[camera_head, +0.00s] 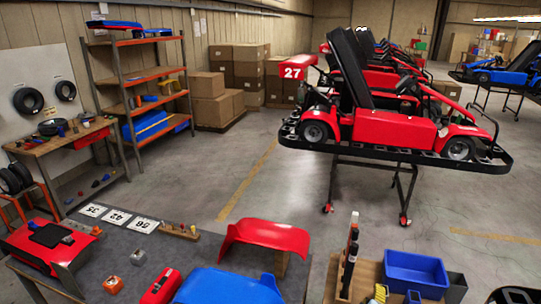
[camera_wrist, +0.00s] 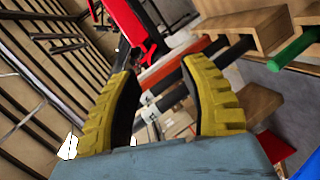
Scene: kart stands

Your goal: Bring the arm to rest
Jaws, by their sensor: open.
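My gripper (camera_wrist: 160,70) shows in the wrist view with its two ridged yellow fingers spread apart. Nothing is held between the fingers. The grey-blue body of my gripper fills the bottom of that view. The wrist view is strongly tilted. Behind the fingers are dark rods and a wooden holder (camera_wrist: 242,25), and a green handle (camera_wrist: 293,48) is at the right. I cannot tell the distance from the fingers to these. I cannot make out my gripper in the head view.
A grey table (camera_head: 190,252) in front carries a red fairing (camera_head: 265,236), a blue fairing (camera_head: 228,287) and number cards (camera_head: 118,218). A blue bin (camera_head: 415,272) stands at the lower right. A red kart (camera_head: 395,130) rests on a wheeled stand. Floor between is clear.

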